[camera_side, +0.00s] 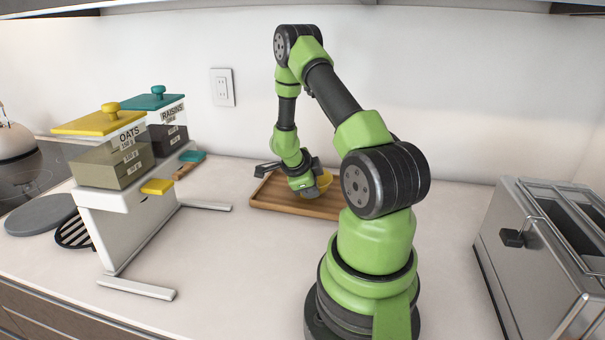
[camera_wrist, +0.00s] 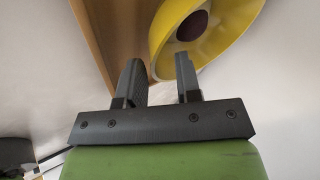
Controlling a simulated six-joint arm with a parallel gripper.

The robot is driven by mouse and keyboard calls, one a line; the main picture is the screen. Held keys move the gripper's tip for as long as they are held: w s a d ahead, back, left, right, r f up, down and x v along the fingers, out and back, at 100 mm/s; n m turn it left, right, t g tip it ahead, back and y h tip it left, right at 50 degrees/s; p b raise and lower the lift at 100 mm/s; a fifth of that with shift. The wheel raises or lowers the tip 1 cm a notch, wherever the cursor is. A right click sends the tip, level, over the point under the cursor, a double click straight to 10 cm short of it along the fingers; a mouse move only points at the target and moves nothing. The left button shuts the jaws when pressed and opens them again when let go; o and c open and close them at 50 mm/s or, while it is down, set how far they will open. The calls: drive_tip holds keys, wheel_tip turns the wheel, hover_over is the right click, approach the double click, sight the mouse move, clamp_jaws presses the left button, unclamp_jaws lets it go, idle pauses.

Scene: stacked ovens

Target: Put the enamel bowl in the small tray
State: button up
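The yellow enamel bowl (camera_side: 326,178) is at the small wooden tray (camera_side: 272,201), partly hidden behind my gripper in the side view. In the wrist view the bowl (camera_wrist: 162,38) shows at the upper right, with a pale band and a dark round middle. The tray (camera_wrist: 122,32) shows behind it as brown wood. My gripper (camera_wrist: 157,70) has its two fingers apart, with the bowl's near edge at and between the fingertips. The right finger overlaps the bowl, and the left finger stands beside it. I cannot tell whether the bowl rests fully on the tray floor.
A white stand (camera_side: 145,215) on the left carries the oats box (camera_side: 118,160) and the raisins box (camera_side: 168,136). A grey round board (camera_side: 40,214) lies left of it. A steel toaster (camera_side: 545,262) stands at the right. The counter in front of the tray is clear.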

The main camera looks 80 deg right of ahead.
drive_tip(key=w+a+r+n+t+y, duration=0.1)
drive_tip(key=w+a+r+n+t, duration=0.55)
drive_tip(key=a+r, duration=0.45)
drive_tip(key=w+a+r+n+t+y, duration=0.2)
drive_tip(key=w+a+r+n+t, duration=0.55)
drive_tip(key=r, duration=0.65)
drive_tip(key=s+a+r+n+g+y, duration=0.1)
drive_tip(key=s+a+r+n+y, duration=0.1)
drive_tip(key=a+n, duration=0.3)
drive_tip(key=s+a+r+n+y, duration=0.1)
drive_tip(key=s+a+n+y, duration=0.1)
drive_tip(key=a, duration=0.5)
drive_tip(key=s+a+f+n+g+y, duration=0.1)
drive_tip(key=s+a+n+g, duration=0.2)
drive_tip(key=s+n, duration=0.5)
drive_tip(key=s, duration=0.2)
drive_tip(key=shift+s+a, duration=0.15)
drive_tip(key=shift+s, duration=0.25)
